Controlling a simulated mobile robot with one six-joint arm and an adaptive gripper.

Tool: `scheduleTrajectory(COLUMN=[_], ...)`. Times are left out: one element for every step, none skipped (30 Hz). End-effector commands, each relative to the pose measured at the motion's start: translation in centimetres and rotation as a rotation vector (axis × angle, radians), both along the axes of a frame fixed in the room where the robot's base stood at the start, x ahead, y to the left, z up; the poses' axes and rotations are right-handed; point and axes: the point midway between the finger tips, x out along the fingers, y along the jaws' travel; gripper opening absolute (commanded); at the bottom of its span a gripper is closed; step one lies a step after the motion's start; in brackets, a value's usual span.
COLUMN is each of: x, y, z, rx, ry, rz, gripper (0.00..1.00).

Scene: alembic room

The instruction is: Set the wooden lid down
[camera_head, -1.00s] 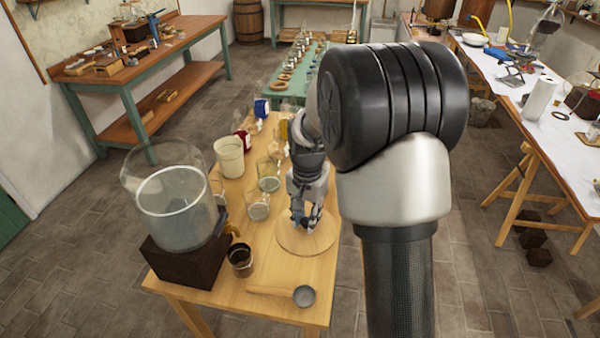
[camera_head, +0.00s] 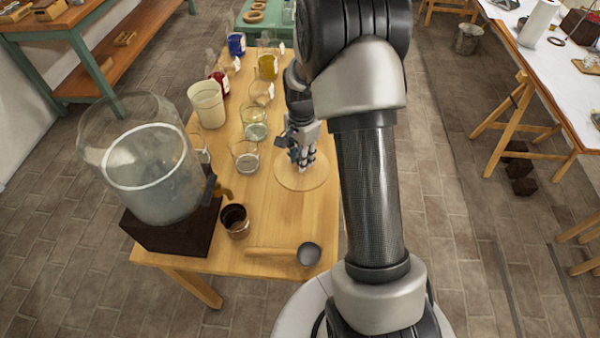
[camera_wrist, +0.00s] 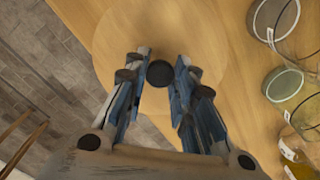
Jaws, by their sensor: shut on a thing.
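The wooden lid (camera_head: 293,180) is a flat, pale round disc over the right side of the wooden table. In the wrist view the lid (camera_wrist: 125,30) lies flat below the fingers, with a small dark round knob (camera_wrist: 160,74) at its middle. My gripper (camera_head: 299,163) is above the lid. In the wrist view my gripper (camera_wrist: 160,68) has its fingers shut on the knob from both sides. The lid looks level, close to or on the tabletop (camera_head: 275,222); I cannot tell whether it touches. Its underside is hidden.
Several glass jars stand left of the lid, the nearest jar (camera_head: 244,160) close by. A ladle (camera_head: 309,254) and dark cup (camera_head: 235,220) are nearer the front. A large glass vessel (camera_head: 150,180) stands at left. The table's right edge is close to the lid.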

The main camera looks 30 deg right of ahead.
Motion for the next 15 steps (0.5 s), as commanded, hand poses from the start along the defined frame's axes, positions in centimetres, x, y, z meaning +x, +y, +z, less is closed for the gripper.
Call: scheduleTrajectory(x=[0.0,0.0,0.0,0.0,0.0,0.1,0.1,0.1,0.1,0.0,0.0,0.0,0.0,0.0,0.0], y=[0.0,0.0,0.0,0.0,0.0,0.0,0.0,0.0,0.0,0.0,0.0,0.0,0.0,0.0,0.0], z=[-1.2,-1.6,-2.1,-2.3,-2.5,-2.6,-2.8,-2.9,-3.2,-3.6,-4.0,-4.6,-5.1,-5.7,-6.3], rx=[0.0,0.0,0.0,0.0,-0.001,-0.001,-0.001,-0.001,-0.001,0.0,0.0,0.0,0.0,0.0,0.0], ry=[0.0,0.0,0.0,0.0,-0.001,-0.002,-0.002,-0.002,-0.001,-0.001,0.0,0.001,0.0,0.0,0.001], rz=[0.0,0.001,0.001,0.001,0.001,0.001,0.001,0.001,0.001,0.001,0.001,0.001,0.001,0.001,0.001], gripper=[0.0,0.0,0.0,0.0,0.0,0.0,0.0,0.0,0.0,0.0,0.0,0.0,0.0,0.0,0.0])
